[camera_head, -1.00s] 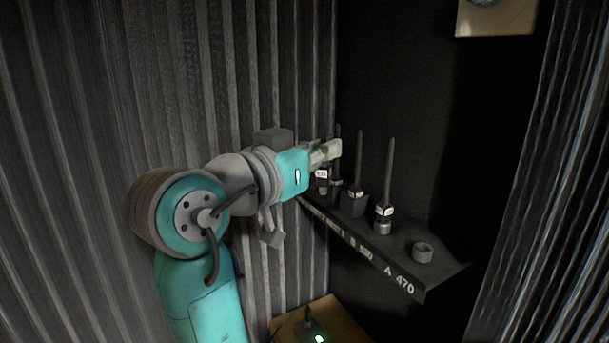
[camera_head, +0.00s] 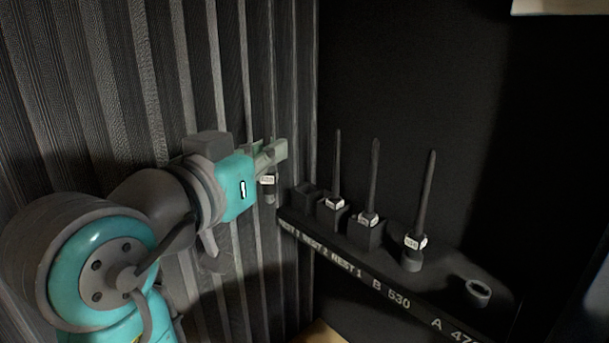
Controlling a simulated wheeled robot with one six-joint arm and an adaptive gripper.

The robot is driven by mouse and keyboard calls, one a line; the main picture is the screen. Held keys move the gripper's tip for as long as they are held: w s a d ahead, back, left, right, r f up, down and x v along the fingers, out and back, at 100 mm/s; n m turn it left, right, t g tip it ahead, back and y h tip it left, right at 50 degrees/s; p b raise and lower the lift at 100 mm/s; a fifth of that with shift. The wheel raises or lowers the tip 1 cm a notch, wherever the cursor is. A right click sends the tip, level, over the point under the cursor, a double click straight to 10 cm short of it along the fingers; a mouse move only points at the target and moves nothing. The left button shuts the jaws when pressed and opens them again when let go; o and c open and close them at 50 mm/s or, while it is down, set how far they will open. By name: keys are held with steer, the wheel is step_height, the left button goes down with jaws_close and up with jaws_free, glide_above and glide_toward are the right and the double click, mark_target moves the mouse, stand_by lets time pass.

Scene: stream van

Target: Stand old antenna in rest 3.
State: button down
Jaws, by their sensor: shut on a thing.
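My gripper (camera_head: 280,150) is shut on the old antenna (camera_head: 268,181), whose white tag and dark lower end hang below the jaws. Its upper part cannot be made out. Gripper and antenna appear above and left of the shelf's left end in the picture. Rest 3 seems to be the leftmost dark block (camera_head: 304,194) on the shelf; it looks empty, though its label is hard to read. The antenna's lower end is apart from this block.
The dark shelf (camera_head: 408,302) holds two more blocks, each with an upright tagged antenna (camera_head: 337,170) (camera_head: 374,180). Another antenna (camera_head: 427,195) stands in the round socket over B 530. The socket (camera_head: 478,289) over A 470 is empty. A ribbed wall (camera_head: 130,90) is behind my arm.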

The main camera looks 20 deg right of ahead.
steer(key=x, duration=1.1)
steer(key=shift+w+d, duration=0.2)
steer(key=shift+d, duration=0.15)
step_height(320, 180, down, 2)
steer(key=shift+w+f, duration=0.1)
steer(key=shift+f, duration=2.45)
steer(key=shift+f, duration=0.15)
steer(key=c, duration=1.6)
jaws_free()
